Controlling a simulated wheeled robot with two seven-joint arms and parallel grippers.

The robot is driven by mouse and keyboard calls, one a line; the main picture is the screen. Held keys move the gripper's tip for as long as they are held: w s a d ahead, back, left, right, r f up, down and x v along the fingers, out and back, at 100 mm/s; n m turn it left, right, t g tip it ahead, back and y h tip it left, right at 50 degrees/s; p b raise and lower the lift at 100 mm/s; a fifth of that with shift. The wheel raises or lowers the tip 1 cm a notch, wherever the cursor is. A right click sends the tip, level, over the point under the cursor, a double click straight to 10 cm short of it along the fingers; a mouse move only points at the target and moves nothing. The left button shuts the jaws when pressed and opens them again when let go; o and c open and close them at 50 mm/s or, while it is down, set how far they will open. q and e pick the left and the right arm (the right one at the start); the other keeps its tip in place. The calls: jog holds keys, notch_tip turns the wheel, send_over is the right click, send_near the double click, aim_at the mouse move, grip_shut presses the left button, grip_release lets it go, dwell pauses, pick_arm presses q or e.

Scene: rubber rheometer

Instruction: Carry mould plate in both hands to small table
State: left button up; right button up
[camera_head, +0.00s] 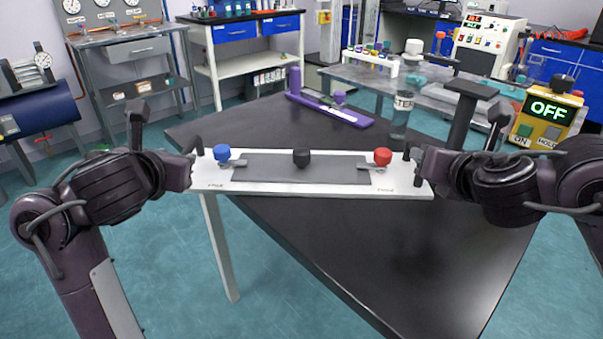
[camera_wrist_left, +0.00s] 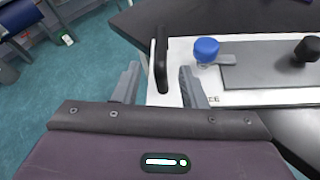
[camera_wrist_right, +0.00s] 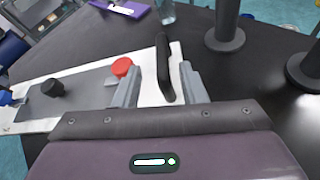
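The mould plate (camera_head: 245,188) is a long white plate with a dark grey slab, a black knob (camera_head: 301,157) in the middle, a blue knob (camera_head: 222,153) at left and a red knob (camera_head: 382,157) at right. It has a black handle at each end. My left gripper (camera_head: 192,168) is at the left end; in the left wrist view its open fingers stand either side of the left handle (camera_wrist_left: 160,65), with gaps. My right gripper (camera_head: 416,168) is at the right end, its open fingers either side of the right handle (camera_wrist_right: 165,68), also with gaps.
The plate lies level over the black table (camera_head: 400,260), its left part past the table edge. A purple device (camera_head: 330,108) and a clear beaker (camera_head: 401,112) stand behind it.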

jog(key=v, duration=0.4)
jog(key=shift+s+d, duration=0.1)
jog(key=shift+s, duration=0.15)
